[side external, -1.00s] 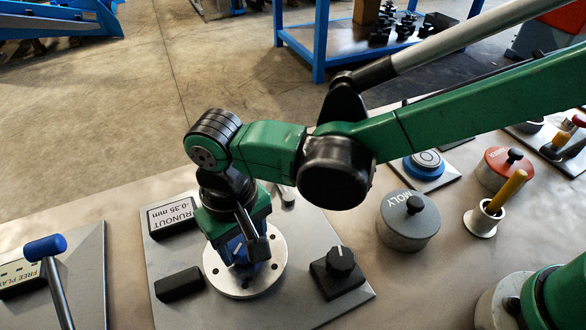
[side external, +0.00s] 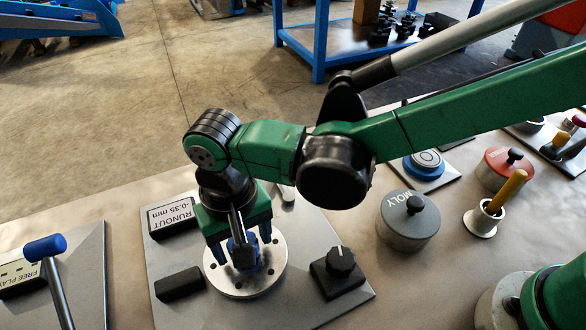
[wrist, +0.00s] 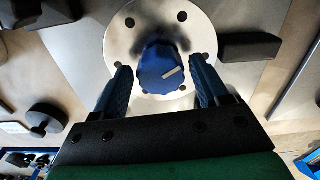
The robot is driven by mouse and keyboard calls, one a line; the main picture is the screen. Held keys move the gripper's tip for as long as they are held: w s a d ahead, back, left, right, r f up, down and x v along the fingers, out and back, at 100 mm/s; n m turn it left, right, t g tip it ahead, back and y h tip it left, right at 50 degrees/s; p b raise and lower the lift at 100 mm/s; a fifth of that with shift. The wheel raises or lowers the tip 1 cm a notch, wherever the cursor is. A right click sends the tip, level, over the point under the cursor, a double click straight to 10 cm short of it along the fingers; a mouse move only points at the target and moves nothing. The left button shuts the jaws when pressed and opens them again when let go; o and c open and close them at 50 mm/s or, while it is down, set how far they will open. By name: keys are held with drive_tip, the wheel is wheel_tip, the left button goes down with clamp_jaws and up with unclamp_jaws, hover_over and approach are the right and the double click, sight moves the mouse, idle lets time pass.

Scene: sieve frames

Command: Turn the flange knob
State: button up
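The flange is a round silver plate with bolt holes (side external: 270,283), set on a grey panel; its rim also shows in the wrist view (wrist: 117,38). The blue flange knob with a pale pointer line (wrist: 155,72) stands at its centre. In the side view the knob (side external: 251,258) is partly hidden by my gripper. My gripper (side external: 242,246) points down over the flange. Its two fingers are open, one on each side of the knob. The wrist view, with my gripper (wrist: 160,82), shows small gaps between the fingers and the knob.
On the panel (side external: 320,305) are a RUNOUT -0.35 mm display (side external: 172,217), a black block (side external: 180,284) and a black knob on a square base (side external: 340,265). A grey MOLY pot (side external: 408,225) stands right. A blue-ended lever (side external: 45,248) stands left.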

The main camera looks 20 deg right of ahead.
drive_tip(key=shift+o, duration=0.7)
drive_tip(key=shift+r, duration=2.8)
drive_tip(key=shift+d, duration=0.1)
drive_tip(key=w+d+r+t+y, duration=0.1)
drive_tip(key=w+d+r, duration=0.1)
drive_tip(key=d, duration=0.5)
drive_tip(key=w+d+r+t, duration=0.2)
drive_tip(key=d+r, duration=0.1)
drive_tip(key=d, duration=0.5)
drive_tip(key=s+d+f+t+h, duration=0.1)
drive_tip(key=s+d+t, duration=0.3)
drive_tip(key=d, duration=1)
drive_tip(key=shift+f+m, duration=0.3)
drive_tip(key=shift+m, duration=0.1)
drive_tip(key=shift+a, duration=0.1)
